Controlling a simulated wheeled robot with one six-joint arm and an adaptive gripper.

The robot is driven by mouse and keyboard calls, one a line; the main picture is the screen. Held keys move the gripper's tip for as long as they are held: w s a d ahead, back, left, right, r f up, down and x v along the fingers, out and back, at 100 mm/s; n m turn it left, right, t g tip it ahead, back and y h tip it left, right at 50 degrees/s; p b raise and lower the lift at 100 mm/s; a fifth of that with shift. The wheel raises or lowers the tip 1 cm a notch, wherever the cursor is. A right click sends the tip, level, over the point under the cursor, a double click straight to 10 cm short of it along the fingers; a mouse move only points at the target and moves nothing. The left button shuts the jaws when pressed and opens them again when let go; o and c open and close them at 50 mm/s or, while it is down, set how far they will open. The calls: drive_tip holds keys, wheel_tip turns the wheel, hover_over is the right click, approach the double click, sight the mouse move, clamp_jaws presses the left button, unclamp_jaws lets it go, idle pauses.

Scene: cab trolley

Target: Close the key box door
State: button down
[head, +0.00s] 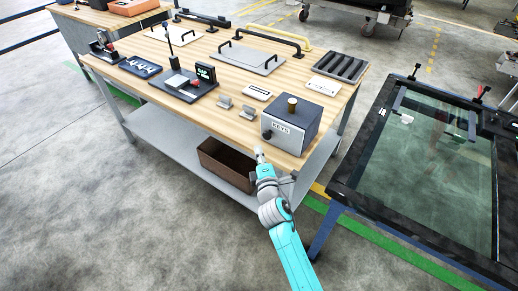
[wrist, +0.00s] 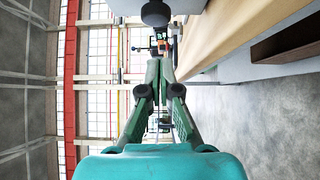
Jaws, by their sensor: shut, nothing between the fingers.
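The key box (head: 298,112) is a dark box with a grey front door (head: 284,133) labelled KEYS, near the front right corner of the wooden workbench. A round black knob (head: 267,134) is on the door's left side, and a black knob also shows at the top of the wrist view (wrist: 155,13). The door looks flush or almost flush with the box; I cannot tell if a small gap is left. My gripper (head: 258,150) is just in front of the bench edge, near the knob and apart from it. Its fingers (wrist: 160,85) are shut and empty.
A brown bin (head: 226,164) sits on the lower shelf. A glass-panel frame (head: 425,160) stands to the right.

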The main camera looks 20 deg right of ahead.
drive_tip(key=s+a, duration=0.2)
drive_tip(key=s, duration=0.6)
drive_tip(key=shift+s+a, duration=0.15)
drive_tip(key=shift+s, duration=0.1)
drive_tip(key=shift+f, duration=0.1)
drive_tip(key=s+f+m+g+y, duration=0.1)
drive_tip(key=s+f+m, duration=0.2)
drive_tip(key=s, duration=0.9)
drive_tip(key=s+f+m+g+y, duration=0.1)
drive_tip(key=s+f+m+y, duration=0.2)
drive_tip(key=s, duration=0.8)
drive_tip(key=s+r+m, duration=0.4)
drive_tip(key=s+m, duration=0.1)
drive_tip(key=s, duration=0.5)
drive_tip(key=s+r+m+g+h, duration=0.1)
drive_tip(key=s+r+m, duration=0.3)
drive_tip(key=s, duration=0.7)
drive_tip(key=shift+d+r+m, duration=0.25)
drive_tip(key=shift+d+m, duration=0.1)
drive_tip(key=shift+m, duration=0.45)
drive_tip(key=shift+s, duration=0.1)
